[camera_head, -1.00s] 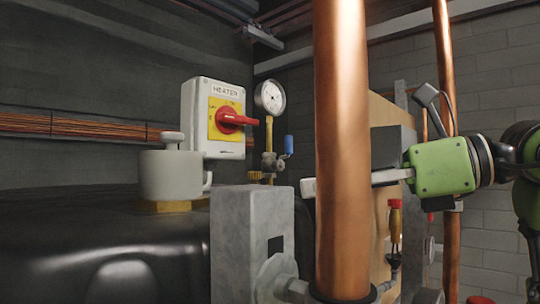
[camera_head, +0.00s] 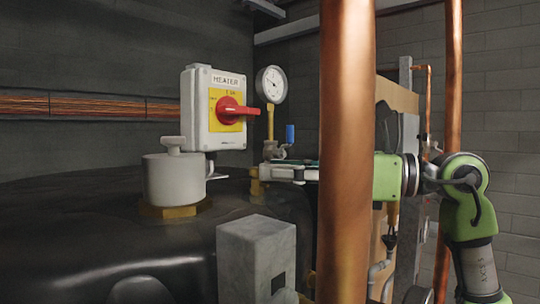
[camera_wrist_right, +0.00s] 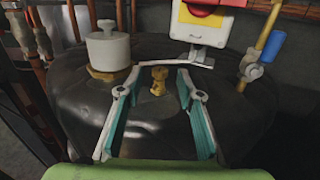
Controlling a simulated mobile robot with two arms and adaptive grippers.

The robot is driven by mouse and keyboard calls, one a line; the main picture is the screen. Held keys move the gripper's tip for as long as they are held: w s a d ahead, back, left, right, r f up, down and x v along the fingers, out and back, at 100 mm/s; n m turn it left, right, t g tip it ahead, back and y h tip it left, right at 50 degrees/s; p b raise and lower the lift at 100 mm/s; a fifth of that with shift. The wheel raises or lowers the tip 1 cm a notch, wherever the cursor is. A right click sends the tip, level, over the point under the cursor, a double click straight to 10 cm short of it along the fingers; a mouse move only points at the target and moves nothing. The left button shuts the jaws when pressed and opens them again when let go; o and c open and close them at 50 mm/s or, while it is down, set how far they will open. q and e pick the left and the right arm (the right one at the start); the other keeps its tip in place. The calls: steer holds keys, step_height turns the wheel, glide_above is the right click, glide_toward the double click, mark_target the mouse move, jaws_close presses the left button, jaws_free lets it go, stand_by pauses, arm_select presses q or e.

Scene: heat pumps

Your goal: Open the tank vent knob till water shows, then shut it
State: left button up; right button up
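A white cylindrical vent body (camera_head: 174,182) stands upright on a brass hex base on the dark tank (camera_head: 60,240). A small white knob (camera_head: 174,144) sits on its top; it also shows in the wrist view (camera_wrist_right: 106,26). No water is visible. My right gripper (camera_head: 276,174) reaches left from behind the copper pipe, to the right of the vent body and apart from it. In the wrist view its two fingers (camera_wrist_right: 158,98) are spread, with a small brass fitting (camera_wrist_right: 158,79) seen between them. Whether they touch it I cannot tell. My left gripper is out of view.
A thick copper pipe (camera_head: 346,130) hides part of my right arm. A heater switch box (camera_head: 213,140) with a red handle stands behind the vent body. A gauge (camera_head: 271,84) and blue-handled valve (camera_head: 290,134) stand close to the gripper. A grey box (camera_head: 256,262) is in front.

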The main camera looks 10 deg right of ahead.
mark_target(257, 172)
steer(key=shift+p+x, duration=0.3)
steer(key=shift+x, duration=0.85)
jaws_close()
steer(key=shift+s+f+m+t+h+b, duration=0.15)
steer(key=shift+m+t+h+b, duration=0.35)
steer(key=shift+t, duration=0.3)
steer(key=shift+s+a+m+t+h+b, duration=0.1)
steer(key=shift+m+t+h+b, duration=0.25)
steer(key=shift+m+t+h, duration=0.65)
jaws_free()
